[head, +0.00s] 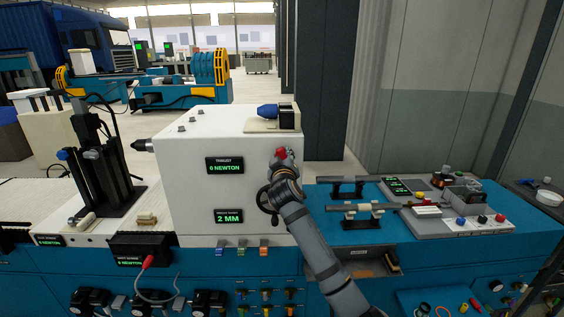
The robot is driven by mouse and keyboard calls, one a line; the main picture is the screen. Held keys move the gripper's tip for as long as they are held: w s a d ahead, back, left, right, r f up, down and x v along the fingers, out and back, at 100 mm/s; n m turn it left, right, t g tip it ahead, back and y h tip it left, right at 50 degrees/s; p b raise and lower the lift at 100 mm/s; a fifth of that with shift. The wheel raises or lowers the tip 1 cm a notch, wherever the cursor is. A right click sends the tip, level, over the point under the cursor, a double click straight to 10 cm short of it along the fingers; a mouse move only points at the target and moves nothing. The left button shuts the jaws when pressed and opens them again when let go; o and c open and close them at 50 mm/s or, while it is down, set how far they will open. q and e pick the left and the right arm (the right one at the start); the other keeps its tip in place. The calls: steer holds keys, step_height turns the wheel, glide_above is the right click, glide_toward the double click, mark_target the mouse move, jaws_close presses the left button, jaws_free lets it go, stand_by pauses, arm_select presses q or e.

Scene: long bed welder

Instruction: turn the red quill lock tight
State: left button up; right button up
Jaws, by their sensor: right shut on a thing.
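The red quill lock (281,153) is a small red knob on the right part of the white headstock's front face (195,195). My right gripper (282,162) is at the knob, at the end of my grey arm that comes up from the bottom right. It is shut on the red lock; its fingers are small in view and partly merge with the knob. The display marked thrust (225,165) reads 0 NEWTON, and a lower display (228,216) reads 2 MM. A dark handwheel (266,199) shows partly behind my right arm. My left gripper is not in view.
A blue-nosed device (268,112) sits on top of the headstock. A black upright fixture (100,165) stands at the left. Right of my arm, the blue bench carries a bar on stands (360,209) and a grey control panel (475,222). Coloured switches (240,251) sit below the headstock.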

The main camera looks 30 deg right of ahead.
steer(key=m+b, duration=0.7)
steer(key=m, duration=0.1)
steer(key=shift+f+b, duration=0.3)
steer(key=shift+b, duration=0.1)
steer(key=shift+a+r+m+b, duration=0.1)
steer(key=shift+r+m+b, duration=0.1)
steer(key=shift+m+b, duration=1.6)
steer(key=shift+m, duration=0.3)
steer(key=o, duration=1.2)
steer(key=shift+r, duration=0.1)
